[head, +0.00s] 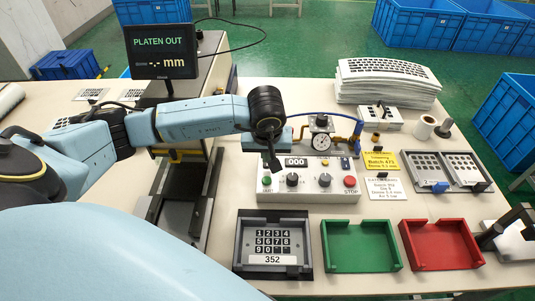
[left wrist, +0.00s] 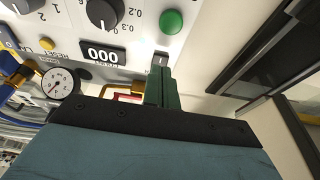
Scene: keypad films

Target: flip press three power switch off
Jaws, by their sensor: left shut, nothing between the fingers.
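The white control panel (head: 310,197) has two black knobs, a green button (head: 266,180), a red STOP button (head: 350,181) and a display (head: 296,162) reading 000. My left gripper (head: 272,163) is over the panel's back left corner, pointing down, and hides that corner. In the left wrist view its closed green fingers (left wrist: 160,82) reach a small grey rocker switch (left wrist: 161,58) marked with a line, beside the green button (left wrist: 171,22). I cannot tell whether they touch it, or which way it is set. The fingers hold nothing. My right gripper is not in view.
A pressure gauge (head: 320,142) with blue and brass piping stands behind the panel. A monitor (head: 160,51) reads PLATEN OUT. In front lie a black keypad tray (head: 240,262), a green tray (head: 361,267) and a red tray (head: 443,264). A paper stack (head: 385,95) stands behind.

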